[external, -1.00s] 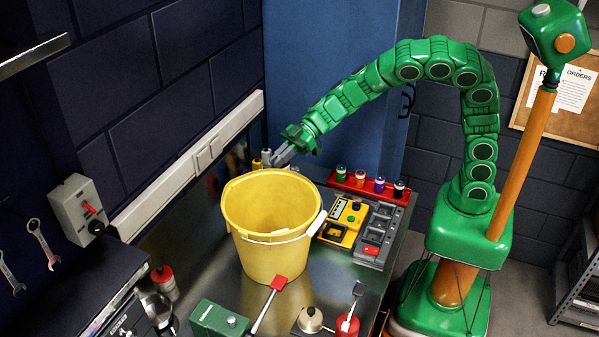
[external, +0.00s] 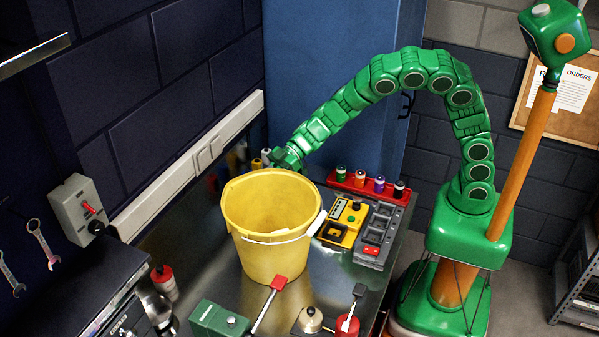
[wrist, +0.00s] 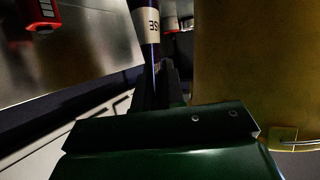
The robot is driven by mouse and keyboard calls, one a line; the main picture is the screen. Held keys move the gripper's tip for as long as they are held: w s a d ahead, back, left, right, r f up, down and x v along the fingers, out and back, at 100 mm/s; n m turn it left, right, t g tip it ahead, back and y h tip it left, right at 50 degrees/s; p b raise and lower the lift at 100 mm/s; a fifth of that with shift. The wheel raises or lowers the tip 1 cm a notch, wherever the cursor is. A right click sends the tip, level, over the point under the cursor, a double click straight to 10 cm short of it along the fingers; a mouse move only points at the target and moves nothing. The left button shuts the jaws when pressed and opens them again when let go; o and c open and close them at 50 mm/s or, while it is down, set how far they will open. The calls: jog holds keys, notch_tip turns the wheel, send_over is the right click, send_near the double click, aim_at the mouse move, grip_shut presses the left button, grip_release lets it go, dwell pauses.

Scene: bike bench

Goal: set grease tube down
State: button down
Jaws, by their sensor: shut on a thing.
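The grease tube (wrist: 148,25) shows in the wrist view as a dark bluish tube with a cream label bearing part of a word. My gripper (wrist: 160,82) is shut on it; the dark jaws meet at the tube's near end. In the external view my gripper (external: 285,160) is low behind the far rim of the yellow bucket (external: 272,255). There its fingertips and the tube are hidden by the bucket. I cannot tell whether the tube touches the bench (external: 205,265).
The bucket wall (wrist: 240,60) stands close on the right in the wrist view. Small bottles (external: 266,156) stand just left of my gripper in the external view.

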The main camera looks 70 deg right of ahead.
jog(key=shift+f, duration=0.45)
jog(key=c, duration=1.2)
grip_release()
jog(key=shift+f, duration=0.1)
jog(key=shift+c, duration=0.2)
jog(key=v, duration=0.7)
jog(key=shift+d, duration=0.15)
jog(key=shift+s, duration=0.1)
